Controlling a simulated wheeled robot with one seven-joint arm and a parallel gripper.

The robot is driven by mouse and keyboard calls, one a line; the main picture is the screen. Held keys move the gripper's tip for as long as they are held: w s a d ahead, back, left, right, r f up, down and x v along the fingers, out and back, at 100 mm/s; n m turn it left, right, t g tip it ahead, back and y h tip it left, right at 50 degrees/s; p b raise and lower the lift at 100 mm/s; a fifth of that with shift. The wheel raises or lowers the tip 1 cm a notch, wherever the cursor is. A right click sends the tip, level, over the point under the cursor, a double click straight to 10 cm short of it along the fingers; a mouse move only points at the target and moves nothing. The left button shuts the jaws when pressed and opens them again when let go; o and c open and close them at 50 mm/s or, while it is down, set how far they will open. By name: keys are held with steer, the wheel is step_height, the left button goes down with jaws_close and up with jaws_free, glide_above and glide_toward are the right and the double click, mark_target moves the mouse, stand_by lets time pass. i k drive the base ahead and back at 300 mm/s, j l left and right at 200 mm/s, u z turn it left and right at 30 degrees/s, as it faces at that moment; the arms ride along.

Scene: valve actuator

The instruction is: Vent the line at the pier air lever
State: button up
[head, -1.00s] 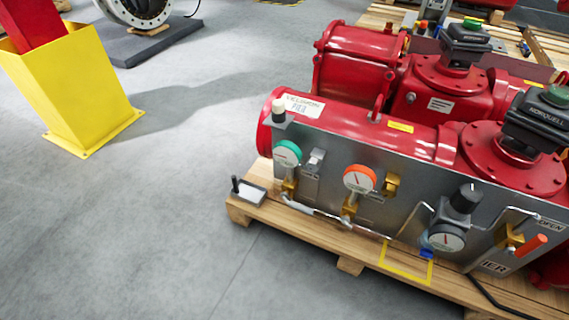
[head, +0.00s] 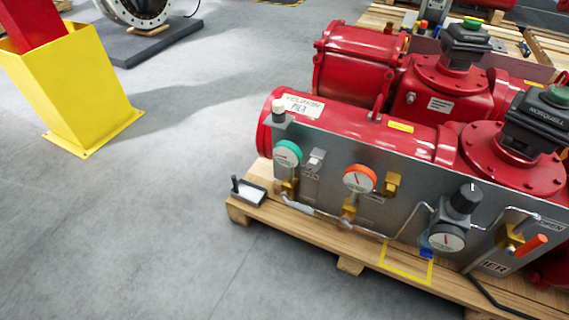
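A red valve actuator with a grey panel (head: 325,190) lies on a wooden pallet at the right. At the panel's right end is a lever with an orange grip (head: 528,245) on a brass valve (head: 511,237). The grip points right and slightly up. An "OPEN" label is above it, and a plate ending in "IER" (head: 493,267) is below it. The panel also carries a green-rimmed gauge (head: 287,153), an orange-rimmed gauge (head: 359,179) and a dark regulator with a gauge (head: 446,238). My gripper is not in view.
A second red actuator (head: 355,62) lies behind the first. The wooden pallet (head: 300,225) sticks out in front, with a small tray (head: 249,193) on its left corner. A yellow post base (head: 75,95) stands at the left. The grey floor between is clear.

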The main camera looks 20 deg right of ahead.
mark_target(538, 240)
steer(key=z, duration=1.35)
